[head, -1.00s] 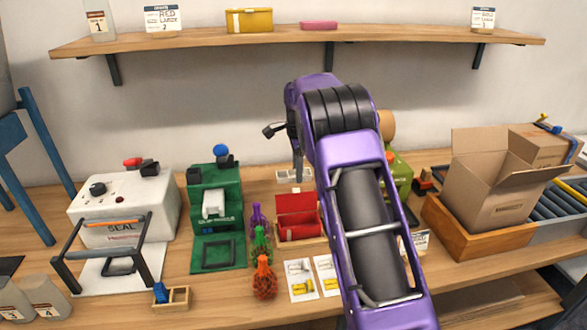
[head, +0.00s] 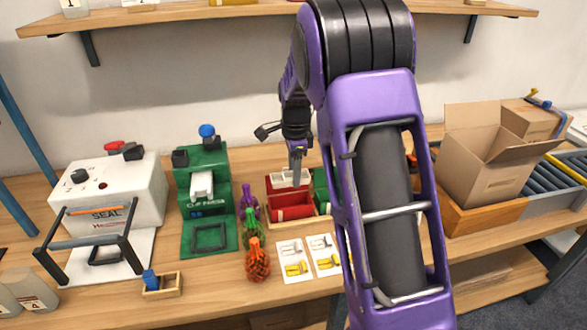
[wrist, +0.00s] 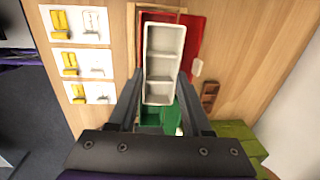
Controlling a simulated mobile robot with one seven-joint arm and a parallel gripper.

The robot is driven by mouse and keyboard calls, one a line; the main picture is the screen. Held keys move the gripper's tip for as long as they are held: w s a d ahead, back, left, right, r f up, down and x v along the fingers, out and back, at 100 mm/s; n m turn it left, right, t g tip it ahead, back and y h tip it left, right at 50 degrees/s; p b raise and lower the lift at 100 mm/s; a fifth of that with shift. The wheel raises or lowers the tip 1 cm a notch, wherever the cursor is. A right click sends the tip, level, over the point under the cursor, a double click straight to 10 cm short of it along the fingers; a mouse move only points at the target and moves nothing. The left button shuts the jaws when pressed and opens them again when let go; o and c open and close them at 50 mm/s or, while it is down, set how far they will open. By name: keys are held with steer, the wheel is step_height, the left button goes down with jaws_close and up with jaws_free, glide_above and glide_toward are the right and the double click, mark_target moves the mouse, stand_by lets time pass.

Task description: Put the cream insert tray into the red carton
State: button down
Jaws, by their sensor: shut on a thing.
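The cream insert tray (head: 288,180) is a pale, divided oblong, and it also shows in the wrist view (wrist: 163,50). My gripper (head: 296,160) points down and is shut on the tray; in the wrist view its fingers (wrist: 158,88) straddle the tray's near end. The red carton (head: 291,213) stands open on the table below the tray. In the wrist view the red carton (wrist: 193,45) shows along the tray's right side, and the tray covers most of it. I cannot tell whether tray and carton touch.
A green carton (head: 321,188) stands right beside the red one, partly behind my arm. The green press (head: 207,205) is left; an open cardboard box (head: 478,170) is right.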

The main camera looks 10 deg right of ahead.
steer(key=shift+f+b, duration=2.35)
steer(key=shift+f, duration=0.7)
steer(key=c, duration=0.5)
jaws_free()
steer(key=shift+r, duration=0.2)
steer(key=shift+r+p, duration=3.5)
steer(key=shift+r, duration=0.85)
